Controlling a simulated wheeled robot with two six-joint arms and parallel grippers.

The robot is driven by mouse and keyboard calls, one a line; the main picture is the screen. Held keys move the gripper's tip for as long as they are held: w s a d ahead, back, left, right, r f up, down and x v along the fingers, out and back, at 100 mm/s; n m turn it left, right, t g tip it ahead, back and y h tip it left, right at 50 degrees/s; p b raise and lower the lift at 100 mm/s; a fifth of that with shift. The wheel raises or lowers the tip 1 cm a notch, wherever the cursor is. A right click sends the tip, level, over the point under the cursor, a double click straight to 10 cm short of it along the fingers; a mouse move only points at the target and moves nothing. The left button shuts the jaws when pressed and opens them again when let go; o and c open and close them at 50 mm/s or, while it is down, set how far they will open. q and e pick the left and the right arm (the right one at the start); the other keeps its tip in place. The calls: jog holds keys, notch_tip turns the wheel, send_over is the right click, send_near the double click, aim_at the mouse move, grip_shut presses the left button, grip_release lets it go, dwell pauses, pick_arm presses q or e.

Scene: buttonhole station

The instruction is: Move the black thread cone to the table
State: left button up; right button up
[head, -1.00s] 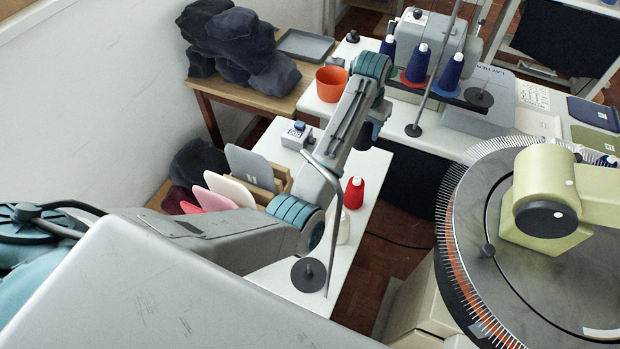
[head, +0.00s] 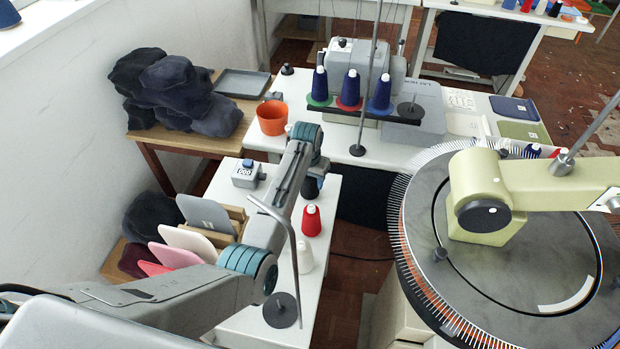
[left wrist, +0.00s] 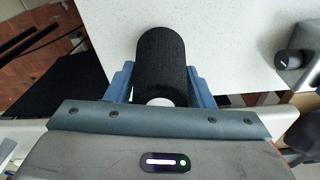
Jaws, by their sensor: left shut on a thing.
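The black thread cone (left wrist: 160,58) is between the two blue fingers of my left gripper (left wrist: 160,85) in the left wrist view. The gripper is shut on it. Behind the cone is a white speckled table surface (left wrist: 230,30). In the head view my left gripper (head: 318,168) hangs from the raised wrist, with the dark cone (head: 312,188) below it, largely hidden by the arm. It is over the far right part of the near white table (head: 325,195). I cannot tell whether the cone touches the table. My right gripper is not in view.
A red cone (head: 311,220) and a white cone (head: 304,257) stand close by on the near table, beside a thread stand (head: 282,310). A grey counter box (head: 247,173) is at left. An orange cup (head: 272,117) and blue cones stand behind. A large round machine (head: 500,250) fills the right.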

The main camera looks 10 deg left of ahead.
pick_arm(q)
jog(key=shift+f, duration=0.1)
jog(key=o, duration=1)
jog(key=shift+o, duration=0.2)
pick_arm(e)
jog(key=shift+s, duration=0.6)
pick_arm(q)
jog(key=shift+r, duration=0.25)
jog(key=r, duration=0.3)
jog(key=r+b, duration=0.1)
jog(key=r, duration=0.3)
jog(key=s+r, duration=0.1)
jog(key=r, duration=0.2)
jog(key=shift+s+r+b, duration=0.1)
jog(key=shift+r+b, duration=0.15)
jog(key=shift+b, duration=0.15)
jog(key=shift+s+a+r, duration=0.1)
jog(key=shift+s+r, duration=0.05)
jog(key=shift+r, duration=0.45)
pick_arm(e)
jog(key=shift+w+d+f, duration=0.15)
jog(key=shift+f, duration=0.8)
